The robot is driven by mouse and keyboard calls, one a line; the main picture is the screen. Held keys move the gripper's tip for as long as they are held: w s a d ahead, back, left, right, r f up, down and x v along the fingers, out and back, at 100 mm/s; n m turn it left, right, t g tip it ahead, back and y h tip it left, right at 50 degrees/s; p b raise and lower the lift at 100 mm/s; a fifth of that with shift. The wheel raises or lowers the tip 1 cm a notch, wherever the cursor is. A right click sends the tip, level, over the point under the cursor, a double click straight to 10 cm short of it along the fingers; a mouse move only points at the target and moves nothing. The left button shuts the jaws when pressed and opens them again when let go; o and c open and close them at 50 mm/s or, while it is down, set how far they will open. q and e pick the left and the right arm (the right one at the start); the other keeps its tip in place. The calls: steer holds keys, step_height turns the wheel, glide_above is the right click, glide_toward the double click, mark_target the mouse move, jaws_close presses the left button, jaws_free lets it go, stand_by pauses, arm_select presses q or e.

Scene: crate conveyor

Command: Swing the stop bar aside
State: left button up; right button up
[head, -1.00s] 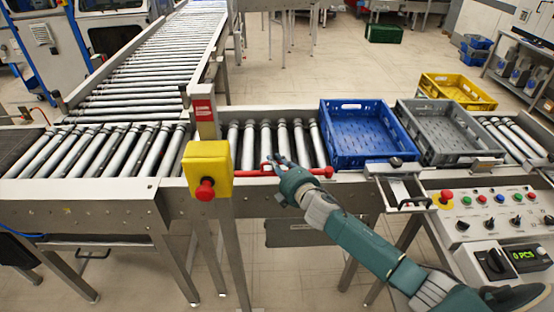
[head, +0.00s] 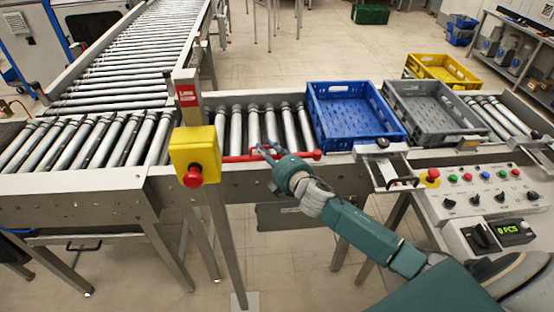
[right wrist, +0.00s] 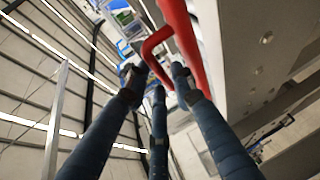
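The red stop bar (head: 302,155) lies along the near rail of the roller conveyor, between the yellow box and the blue crate. In the right wrist view the red bar (right wrist: 182,35) shows close up, with a bent red handle (right wrist: 150,45) on it. My right gripper (head: 267,151) is at the bar's middle, at the handle. In the wrist view its three fingers (right wrist: 157,82) stand apart, with the handle reaching between them. I see gaps and no clear grip; contact is hard to tell. My left gripper is not in view.
A yellow box with a red button (head: 195,152) stands on a post left of the bar. The blue crate (head: 352,139) and grey crate (head: 437,133) sit on the rollers at right. A control panel (head: 490,195) is at front right. The rollers behind the bar are empty.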

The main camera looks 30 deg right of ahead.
steer(key=s+r, duration=0.1)
steer(key=s, duration=0.8)
steer(key=shift+s+d+r, duration=0.25)
steer(key=shift+r, duration=0.15)
steer(key=s+d+f+m+g+h+b, duration=0.1)
steer(key=s+d+f+m+g, duration=0.1)
steer(key=f, duration=0.8)
steer(key=s+d+f+m+g+b, duration=0.1)
steer(key=s+d+f+m, duration=0.1)
steer(key=f, duration=0.8)
steer(key=s+f+m+g+h+b, duration=0.1)
steer(key=s+f+m+g, duration=0.1)
steer(key=s+f, duration=0.7)
steer(key=s+f+m+g+b, duration=0.2)
steer(key=s+f+m+g, duration=0.15)
steer(key=f, duration=0.95)
steer(key=s+a+f+m+g+b, duration=0.1)
steer(key=s+a+f+m+g, duration=0.1)
steer(key=s+f, duration=0.5)
steer(key=s+a+f+m+g+b, duration=0.1)
steer(key=s+a+f, duration=0.3)
steer(key=s, duration=1.2)
steer(key=s+a+f+m+g+y+b, duration=0.1)
steer(key=s+a+f+m+g, duration=0.2)
steer(key=s+f, duration=0.7)
steer(key=shift+s+a, duration=0.35)
steer(key=shift+s, duration=0.7)
